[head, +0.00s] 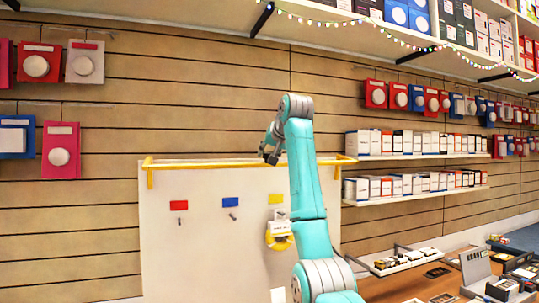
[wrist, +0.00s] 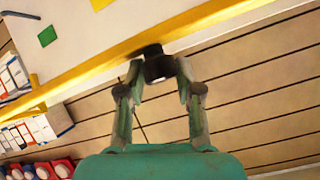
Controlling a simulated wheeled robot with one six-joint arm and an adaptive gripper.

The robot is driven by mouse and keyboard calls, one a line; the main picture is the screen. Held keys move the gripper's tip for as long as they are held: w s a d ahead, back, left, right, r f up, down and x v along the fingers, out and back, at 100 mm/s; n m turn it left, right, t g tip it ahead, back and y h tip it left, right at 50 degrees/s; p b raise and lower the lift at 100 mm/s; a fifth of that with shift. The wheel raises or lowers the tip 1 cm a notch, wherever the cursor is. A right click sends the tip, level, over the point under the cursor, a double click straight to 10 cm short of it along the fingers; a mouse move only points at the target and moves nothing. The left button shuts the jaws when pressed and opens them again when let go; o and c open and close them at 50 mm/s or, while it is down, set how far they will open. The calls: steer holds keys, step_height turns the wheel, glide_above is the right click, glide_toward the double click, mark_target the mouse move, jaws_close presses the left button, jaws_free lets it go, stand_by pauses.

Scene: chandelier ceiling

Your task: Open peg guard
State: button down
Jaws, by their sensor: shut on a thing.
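The peg guard (head: 215,164) is a yellow bar across the top of a white panel, with short yellow ends bent down at both sides. In the wrist view the yellow bar (wrist: 95,65) runs diagonally across the upper part. My gripper (head: 270,154) is at the bar, right of its middle. In the wrist view my gripper (wrist: 158,72) is shut on a small dark handle (wrist: 153,50) against the bar's lower edge. The fingers hide part of the handle.
The white panel (head: 190,255) carries red (head: 179,205), blue (head: 231,202) and yellow (head: 276,199) labels above pegs. A yellow and white item (head: 279,236) hangs below the yellow label, partly behind my arm. Shelves of boxes (head: 415,187) stand to the right.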

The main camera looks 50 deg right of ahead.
steer(key=shift+w+a+f, duration=0.25)
steer(key=shift+w+a, duration=0.05)
steer(key=c, duration=0.8)
jaws_free()
steer(key=shift+w+a, duration=0.1)
steer(key=shift+c, duration=0.2)
steer(key=shift+d+r, duration=0.1)
steer(key=shift+d, duration=0.1)
steer(key=shift+s, duration=0.2)
steer(key=shift+s+a+r, duration=0.1)
steer(key=shift+s+r, duration=0.1)
steer(key=v, duration=1.1)
steer(key=shift+s+a, duration=0.15)
